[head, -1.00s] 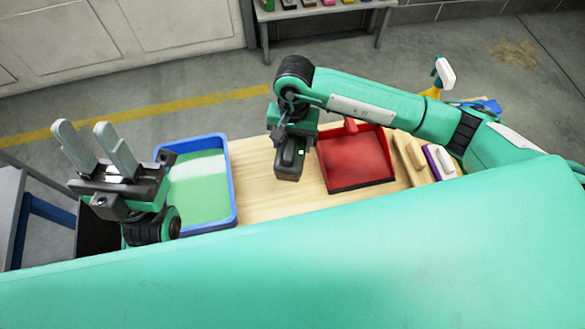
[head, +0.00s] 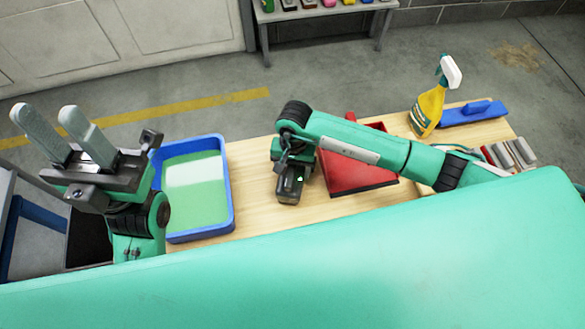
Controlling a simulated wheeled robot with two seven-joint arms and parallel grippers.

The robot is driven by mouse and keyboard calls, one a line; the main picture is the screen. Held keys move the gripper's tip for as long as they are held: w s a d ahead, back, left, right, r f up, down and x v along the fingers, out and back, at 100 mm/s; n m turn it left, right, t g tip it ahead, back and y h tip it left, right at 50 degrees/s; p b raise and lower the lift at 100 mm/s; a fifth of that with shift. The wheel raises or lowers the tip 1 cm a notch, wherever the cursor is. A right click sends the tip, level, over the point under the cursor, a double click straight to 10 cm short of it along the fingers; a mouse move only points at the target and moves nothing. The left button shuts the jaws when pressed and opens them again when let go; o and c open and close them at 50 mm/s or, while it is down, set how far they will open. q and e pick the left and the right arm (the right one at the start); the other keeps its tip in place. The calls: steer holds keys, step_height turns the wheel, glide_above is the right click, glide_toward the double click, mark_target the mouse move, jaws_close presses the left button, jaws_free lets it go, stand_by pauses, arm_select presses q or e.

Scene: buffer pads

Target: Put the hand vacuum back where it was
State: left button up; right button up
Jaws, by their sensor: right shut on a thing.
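The hand vacuum (head: 289,190) is a dark grey and black body with a small green light, over the wooden table between the blue tray and the red dustpan. My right gripper (head: 290,168) points down and is shut on it; the fingers are mostly hidden by the wrist. I cannot tell whether the vacuum touches the tabletop. My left gripper (head: 52,122) is open and empty, fingers up, left of the blue tray.
The blue tray (head: 232,190) with a green and white inside stands left on the table (head: 253,200). The red dustpan (head: 345,172) lies right of the vacuum, partly under my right arm. A yellow spray bottle (head: 428,110) and blue tool (head: 472,113) are at the back right.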

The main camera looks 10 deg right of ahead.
steer(key=shift+r, duration=0.15)
steer(key=o, duration=1.3)
steer(key=shift+f, duration=0.2)
steer(key=shift+r, duration=0.1)
